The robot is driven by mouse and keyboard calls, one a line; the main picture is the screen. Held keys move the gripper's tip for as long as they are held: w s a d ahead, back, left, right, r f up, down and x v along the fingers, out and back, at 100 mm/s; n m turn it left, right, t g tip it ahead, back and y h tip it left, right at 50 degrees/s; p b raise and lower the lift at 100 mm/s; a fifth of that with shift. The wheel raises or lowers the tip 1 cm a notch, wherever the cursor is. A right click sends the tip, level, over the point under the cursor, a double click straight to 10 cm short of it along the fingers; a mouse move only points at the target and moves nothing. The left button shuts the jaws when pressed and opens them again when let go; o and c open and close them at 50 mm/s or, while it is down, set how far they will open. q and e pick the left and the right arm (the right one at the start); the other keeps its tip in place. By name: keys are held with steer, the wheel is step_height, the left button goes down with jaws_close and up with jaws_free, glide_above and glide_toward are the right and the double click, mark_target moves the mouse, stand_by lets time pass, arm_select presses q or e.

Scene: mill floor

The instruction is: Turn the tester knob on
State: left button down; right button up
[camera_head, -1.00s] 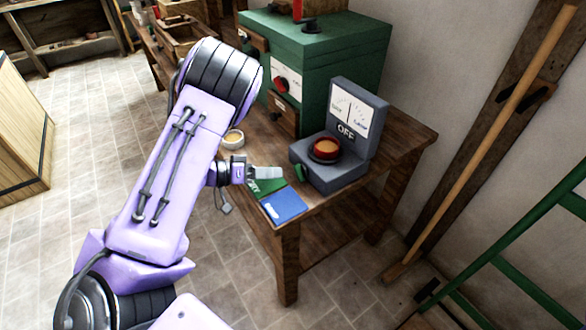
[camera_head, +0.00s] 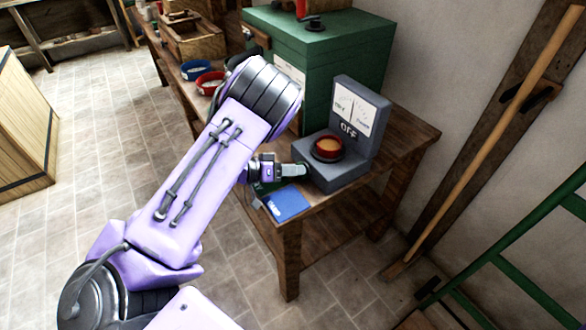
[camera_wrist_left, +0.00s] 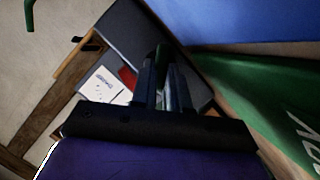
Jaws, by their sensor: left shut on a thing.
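My left gripper (camera_head: 303,169) is at the tester's front left side. In the left wrist view its fingers (camera_wrist_left: 166,85) are shut on the dark green knob (camera_wrist_left: 164,70), which is mostly hidden by the fingers. The tester's grey body (camera_wrist_left: 135,40) lies just beyond. My right gripper is not in view.
A green cabinet (camera_head: 345,60) stands behind. Blue and red dishes are farther back. A green ladder-like frame (camera_head: 520,285) stands at right.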

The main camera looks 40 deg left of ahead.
arm_select(q)
steer(key=shift+s+d+r+m+y+p, duration=0.1)
steer(key=shift+r+m+y+p, duration=0.2)
steer(key=shift+r+m+p, duration=0.25)
steer(key=shift+f+m+y, duration=0.25)
steer(key=shift+m+y, duration=0.05)
steer(key=shift+m, duration=0.05)
steer(key=shift+f+m+y+p, duration=0.2)
steer(key=shift+m+y+p, duration=0.1)
steer(key=shift+m, duration=0.1)
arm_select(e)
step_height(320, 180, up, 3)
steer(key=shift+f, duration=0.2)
arm_select(q)
steer(key=c, duration=1.1)
jaws_free()
